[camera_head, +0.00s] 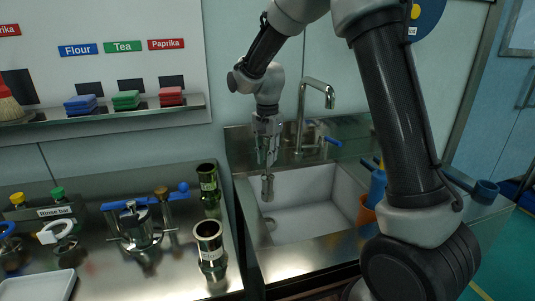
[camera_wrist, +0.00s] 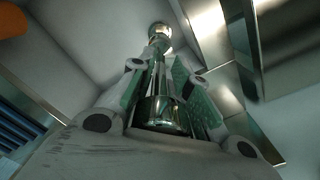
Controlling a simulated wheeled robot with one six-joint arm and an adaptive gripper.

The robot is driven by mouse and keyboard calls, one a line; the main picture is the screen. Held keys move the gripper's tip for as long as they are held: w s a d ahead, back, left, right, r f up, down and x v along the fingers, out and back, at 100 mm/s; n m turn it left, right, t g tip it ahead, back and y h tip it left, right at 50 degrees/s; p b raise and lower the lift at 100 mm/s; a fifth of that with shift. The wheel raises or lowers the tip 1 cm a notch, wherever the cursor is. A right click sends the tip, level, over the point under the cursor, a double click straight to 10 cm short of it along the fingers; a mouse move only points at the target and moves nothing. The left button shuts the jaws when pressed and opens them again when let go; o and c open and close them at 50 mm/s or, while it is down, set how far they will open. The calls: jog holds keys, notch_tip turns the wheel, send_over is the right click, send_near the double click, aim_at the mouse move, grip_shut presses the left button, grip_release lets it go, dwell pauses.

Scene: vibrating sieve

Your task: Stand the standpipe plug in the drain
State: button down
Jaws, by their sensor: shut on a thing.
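The standpipe plug (camera_head: 267,188) is a shiny metal tube that hangs from my gripper (camera_head: 267,160), over the left part of the sink (camera_head: 325,186). My gripper is shut on its upper part. In the wrist view, the plug (camera_wrist: 165,112) lies between the green-padded fingers and its far end points away toward the basin floor. A small round shape low at the left of the basin in the head view may be the drain. I cannot tell whether the plug's lower end touches it.
A curved tap (camera_head: 318,84) rises behind the basin. Left of the sink, a steel counter holds two metallic cups (camera_head: 209,243), a clamped pot (camera_head: 135,222) and a white tray (camera_head: 38,286).

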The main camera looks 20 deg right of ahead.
aim_at(268, 177)
jog(key=shift+f, duration=1.8)
jog(key=shift+f, duration=4.3)
jog(key=c, duration=1.2)
grip_release()
notch_tip(268, 177, up, 12)
